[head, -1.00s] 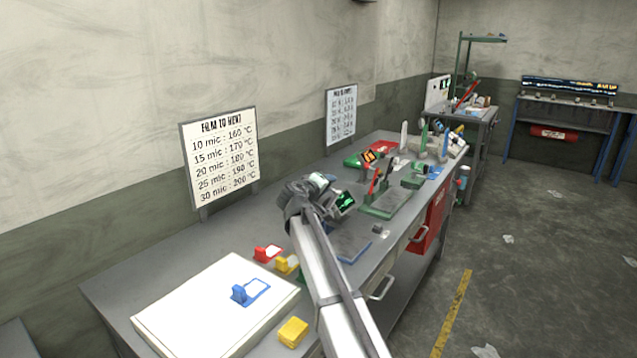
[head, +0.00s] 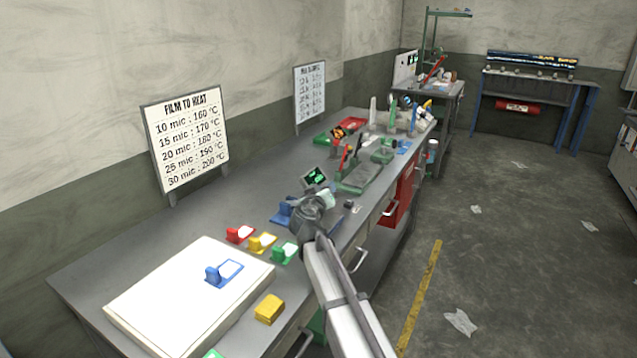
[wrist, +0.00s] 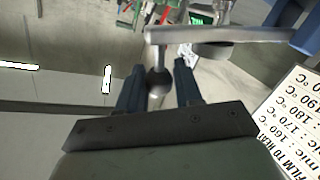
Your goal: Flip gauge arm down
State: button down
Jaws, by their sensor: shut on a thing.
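The gauge is partly hidden behind my gripper in the head view. Its small screen with green figures (head: 315,177) and a blue part (head: 283,213) show beside the gripper. In the wrist view a grey metal gauge arm (wrist: 220,35) runs across the top, with a round knob (wrist: 158,83) on a short stem. My gripper (wrist: 157,78) has its two dark fingers on either side of this knob and is shut on it. In the head view my gripper (head: 312,212) is low over the bench, in front of the screen; the knob is hidden there.
The grey bench (head: 100,260) holds a white board (head: 150,305) with a blue tag, and red, yellow and green tags (head: 262,243) in a row. A yellow block (head: 269,309) lies near the front edge. A green-based device (head: 365,175) stands farther back. A sign (head: 187,137) stands behind.

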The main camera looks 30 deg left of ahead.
jog(key=shift+d+f, duration=0.4)
jog(key=shift+f, duration=0.35)
jog(key=shift+d+f, duration=0.4)
jog(key=shift+f, duration=0.3)
jog(key=shift+d+f, duration=0.4)
jog(key=shift+f, duration=0.45)
jog(key=c, duration=0.9)
grip_release()
jog(key=v, duration=1.4)
jog(key=shift+a, duration=0.1)
